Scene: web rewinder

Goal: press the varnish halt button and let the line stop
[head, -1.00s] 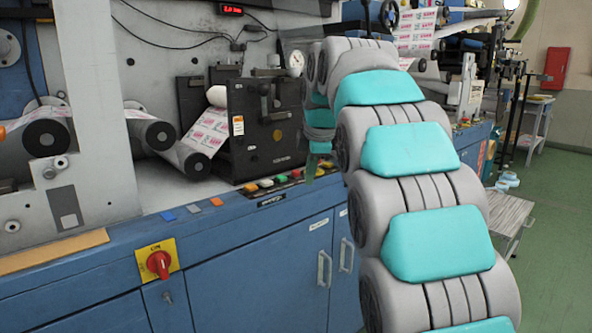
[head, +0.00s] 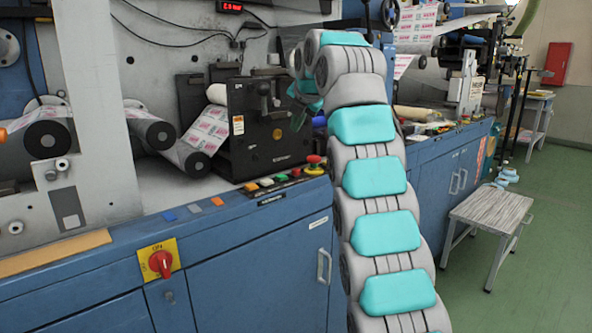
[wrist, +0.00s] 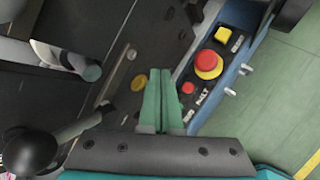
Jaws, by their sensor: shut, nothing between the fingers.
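My gripper (wrist: 160,100) shows in the wrist view with its two green fingers together and nothing between them. In the head view it (head: 302,108) hangs above the console edge beside the black unit, partly hidden by my arm. A red mushroom button on a yellow base (wrist: 208,63) stands to the right of the fingertips in the wrist view, apart from them; it also shows in the head view (head: 314,163). A small red button (wrist: 187,88) sits closer to the fingers.
A yellow button (wrist: 222,34) lies beyond the mushroom button. Several coloured buttons, including a green one (head: 281,178), line the blue console's edge. The black unit (head: 262,130) with levers stands close behind. A red rotary switch (head: 160,263) is at front left. Green floor lies right.

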